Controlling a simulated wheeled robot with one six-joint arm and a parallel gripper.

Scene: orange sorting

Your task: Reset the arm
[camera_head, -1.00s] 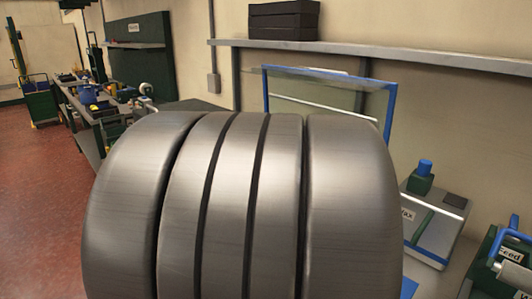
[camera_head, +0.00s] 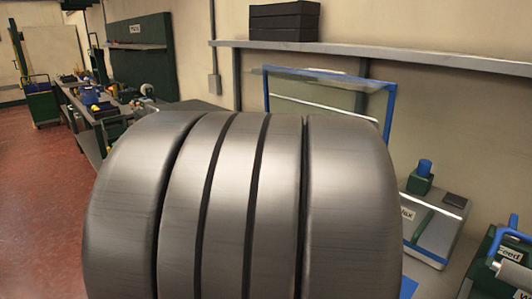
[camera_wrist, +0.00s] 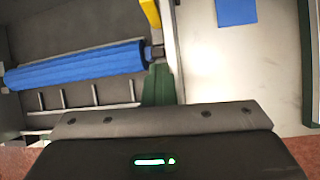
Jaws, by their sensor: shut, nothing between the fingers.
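My gripper (camera_wrist: 158,120) shows at the bottom of the wrist view as a dark body with a green light and a grey front edge. It is shut and empty. In the head view my large grey metal arm link fills the middle and hides what is behind it; the gripper does not show there.
In the wrist view a blue roller (camera_wrist: 75,65) lies at upper left, beside a pale panel (camera_wrist: 225,65) with a blue square (camera_wrist: 236,11). In the head view a blue-framed panel (camera_head: 330,95) stands behind my arm. A wall shelf (camera_head: 430,62) runs above. Red floor (camera_head: 45,200) is open at left.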

